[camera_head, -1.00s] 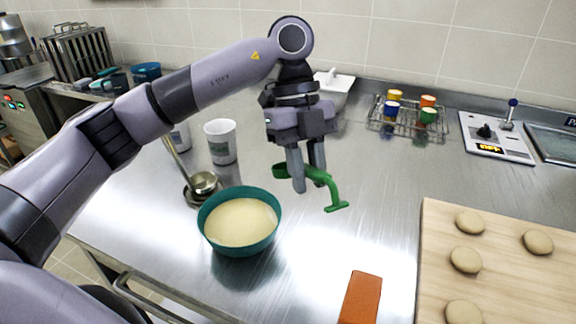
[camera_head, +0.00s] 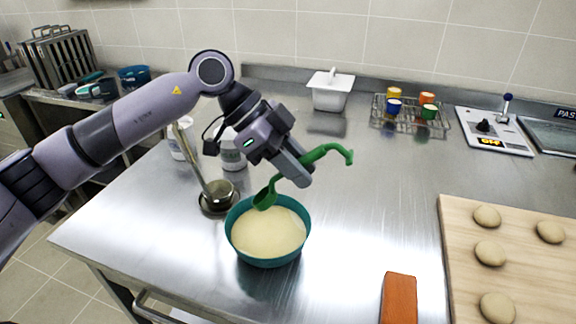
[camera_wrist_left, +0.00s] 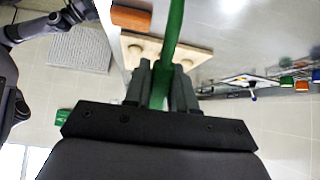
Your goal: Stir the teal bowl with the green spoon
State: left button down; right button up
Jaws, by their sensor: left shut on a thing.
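The teal bowl (camera_head: 238,240) stands on the steel counter and holds a pale cream batter. My left gripper (camera_head: 304,180) is shut on the green spoon (camera_head: 325,150) above the bowl's back right side. The spoon is tilted, with its scoop end low at the bowl's back rim and its hooked handle end up to the right. I cannot tell whether the scoop touches the batter. In the left wrist view the green spoon (camera_wrist_left: 174,30) runs up between the fingers. My right gripper is not in view.
A ladle on a dark stand (camera_head: 217,200) is close left of the bowl, with white containers (camera_head: 232,155) behind. An orange block (camera_head: 399,298) and a wooden board (camera_head: 465,262) with several dough rounds lie right.

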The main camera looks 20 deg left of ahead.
pick_arm(q)
jog(key=shift+d, duration=0.15)
dwell(0.3)
jog(key=shift+b, duration=0.3)
jog(key=shift+f, duration=0.15)
notch_tip(320, 180, down, 10)
jog(key=b, duration=0.5)
dwell(0.4)
jog(key=shift+r, duration=0.2)
